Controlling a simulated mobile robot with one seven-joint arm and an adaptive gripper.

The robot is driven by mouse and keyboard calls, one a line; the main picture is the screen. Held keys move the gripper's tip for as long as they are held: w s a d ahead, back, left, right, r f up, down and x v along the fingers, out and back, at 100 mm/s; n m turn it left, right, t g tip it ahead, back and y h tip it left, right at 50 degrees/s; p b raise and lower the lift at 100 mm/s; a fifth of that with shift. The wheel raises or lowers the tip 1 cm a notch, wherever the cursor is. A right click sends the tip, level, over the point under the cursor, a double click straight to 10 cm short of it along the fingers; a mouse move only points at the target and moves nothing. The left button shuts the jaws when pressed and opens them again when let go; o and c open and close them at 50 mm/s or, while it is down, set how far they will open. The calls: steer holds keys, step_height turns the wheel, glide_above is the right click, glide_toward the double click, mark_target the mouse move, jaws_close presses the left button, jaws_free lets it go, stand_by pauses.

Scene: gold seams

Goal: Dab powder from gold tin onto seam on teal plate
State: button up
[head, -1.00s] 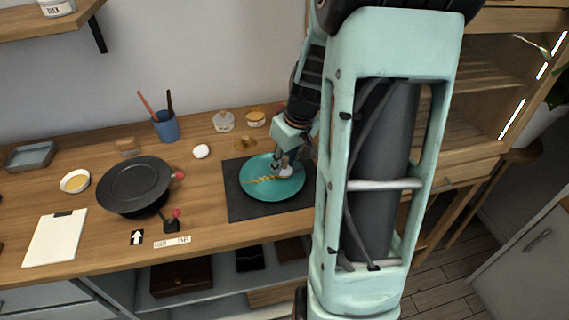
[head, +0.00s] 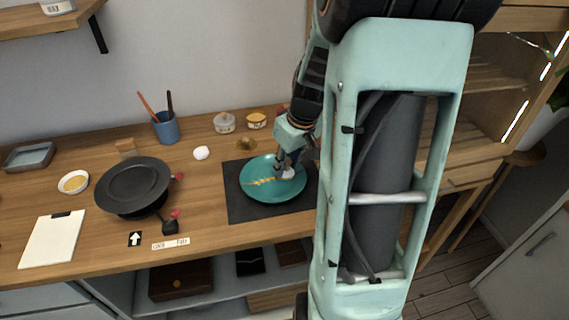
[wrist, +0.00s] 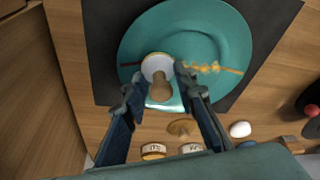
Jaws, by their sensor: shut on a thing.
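The teal plate (head: 262,194) lies on a dark mat, and it fills the top of the wrist view (wrist: 225,30). Its seam (wrist: 232,71) crosses it as a thin brown line, with a rough gold patch (wrist: 206,67) on part of it. My gripper (wrist: 157,80) is shut on a dabber with a white round pad (wrist: 157,63) and a wooden handle (wrist: 161,88). The pad is over the seam beside the gold patch; whether it touches the plate is unclear. The gold tin (head: 256,120) seems to be the open one behind the plate.
A second tin (head: 224,123), a gold-brown lid (head: 246,144) and a white round object (head: 201,153) are near the plate. A black pan-like stand (head: 134,186), a blue brush cup (head: 166,128) and a small bowl (head: 73,182) stand left.

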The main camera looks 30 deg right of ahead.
steer(key=shift+w, duration=0.15)
steer(key=shift+s+f+b, duration=0.15)
steer(key=shift+s+b, duration=0.05)
steer(key=shift+b, duration=0.1)
steer(key=shift+w, duration=0.1)
steer(key=shift+r, duration=0.2)
steer(key=shift+f+b, duration=0.15)
steer(key=shift+b, duration=0.25)
steer(key=shift+w+a, duration=0.1)
steer(key=shift+a, duration=0.05)
